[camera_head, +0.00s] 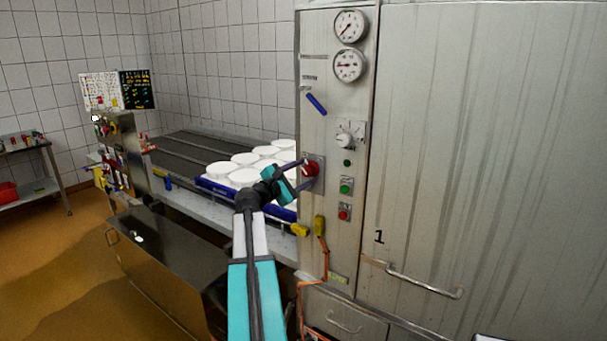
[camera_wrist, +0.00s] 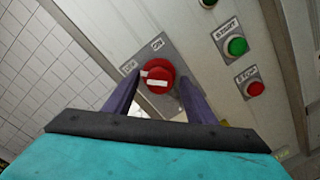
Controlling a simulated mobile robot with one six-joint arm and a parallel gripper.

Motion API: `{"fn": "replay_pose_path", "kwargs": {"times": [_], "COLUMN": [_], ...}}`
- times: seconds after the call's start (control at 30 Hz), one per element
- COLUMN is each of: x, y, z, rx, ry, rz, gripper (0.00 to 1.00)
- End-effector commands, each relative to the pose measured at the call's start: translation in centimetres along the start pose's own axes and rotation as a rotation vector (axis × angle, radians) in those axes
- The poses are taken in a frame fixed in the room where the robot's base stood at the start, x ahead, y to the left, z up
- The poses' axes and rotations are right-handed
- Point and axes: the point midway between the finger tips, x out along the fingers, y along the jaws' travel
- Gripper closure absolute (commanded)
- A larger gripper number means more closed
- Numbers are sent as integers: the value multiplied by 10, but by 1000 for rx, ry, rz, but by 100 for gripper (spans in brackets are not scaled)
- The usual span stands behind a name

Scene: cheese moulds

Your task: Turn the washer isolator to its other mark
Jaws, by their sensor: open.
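The washer isolator is a red rotary knob (camera_head: 310,169) on a grey plate on the steel control panel (camera_head: 318,240). In the wrist view the red knob (camera_wrist: 157,77) has a pale bar on its face, and the plate (camera_wrist: 140,58) carries an ON mark and a second, blurred mark at its left. My gripper (camera_wrist: 155,88) is open, with one dark purple finger on each side of the knob. I cannot tell whether the fingers touch it. In the head view my gripper (camera_head: 303,166) reaches the panel from the left and partly hides the knob.
Green START (camera_wrist: 236,46) and red STOP (camera_wrist: 254,89) buttons sit right of the knob. Above are a blue lever (camera_head: 316,104), a white dial (camera_head: 345,139) and two gauges (camera_head: 349,45). White moulds (camera_head: 244,177) stand on the conveyor at left. A yellow connector (camera_head: 319,226) hangs below.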

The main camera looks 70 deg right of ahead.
Motion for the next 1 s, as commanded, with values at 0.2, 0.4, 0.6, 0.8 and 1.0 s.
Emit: {"fn": "replay_pose_path", "kwargs": {"times": [0.2, 0.4, 0.6, 0.8, 1.0], "x": [0, 1, 0, 0, 0], "y": [0, 0, -2, -3, -4], "z": [0, 0, 0, -2, -3], "rx": [0, 2, 23, 81, 181], "ry": [0, -1, 0, 3, 7], "rz": [0, -1, -3, -6, -11], "gripper": [83, 90, 90, 90, 90]}}
